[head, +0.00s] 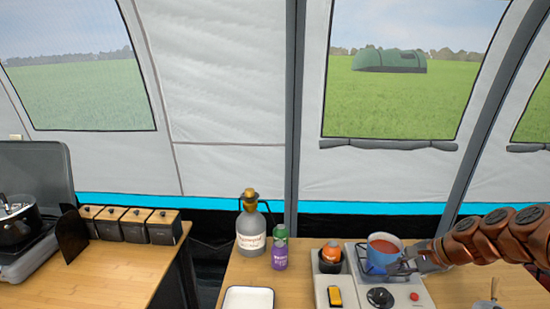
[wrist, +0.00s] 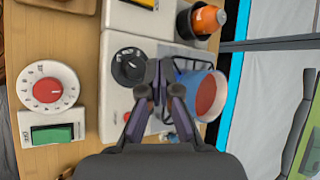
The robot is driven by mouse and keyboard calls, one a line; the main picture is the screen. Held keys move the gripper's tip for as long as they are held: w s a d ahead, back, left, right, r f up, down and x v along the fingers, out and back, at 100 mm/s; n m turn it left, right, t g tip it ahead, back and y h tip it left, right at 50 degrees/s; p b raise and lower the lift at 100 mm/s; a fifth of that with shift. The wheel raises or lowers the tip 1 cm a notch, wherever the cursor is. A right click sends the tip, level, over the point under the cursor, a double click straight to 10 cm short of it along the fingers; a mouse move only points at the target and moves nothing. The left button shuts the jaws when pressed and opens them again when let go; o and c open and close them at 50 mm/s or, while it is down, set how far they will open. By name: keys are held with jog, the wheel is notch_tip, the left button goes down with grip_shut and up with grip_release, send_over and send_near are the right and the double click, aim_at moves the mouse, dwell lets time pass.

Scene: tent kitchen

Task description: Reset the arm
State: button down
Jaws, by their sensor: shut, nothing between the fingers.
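My arm reaches in from the right in the head view, and my gripper (head: 396,266) is beside the blue pot on the cooker. In the wrist view my gripper (wrist: 158,68) has its fingertips together with nothing between them. The blue pot (head: 378,262) holds a red-orange liquid and stands on the cooker (head: 412,290). It also shows in the wrist view (wrist: 219,100), just right of the fingers. I cannot tell whether the fingers touch the pot.
Near the gripper are a black knob (head: 380,298), an orange-topped item (head: 331,256) and a yellow switch (head: 335,297). A gas bottle (head: 250,232), a purple-green can (head: 280,250) and a white tray (head: 248,298) stand left.

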jog(key=s+a+r+n+g+h, duration=0.1)
jog(key=s+a+r+n+g, duration=0.1)
jog(key=s+a+n, duration=0.45)
jog(key=s+a+r+n+g+h, duration=0.1)
jog(key=s+a+r+n+g, duration=0.15)
jog(key=s+a, duration=0.65)
jog(key=s+f+n+g+h, duration=0.1)
jog(key=s+n+h, duration=0.1)
jog(key=s, duration=0.8)
jog(key=s+f+n+g+h, duration=0.2)
jog(key=s+n, duration=0.2)
jog(key=s, duration=0.6)
jog(key=shift+s+d, duration=0.2)
jog(key=shift+d, duration=0.25)
jog(key=shift+d, duration=0.1)
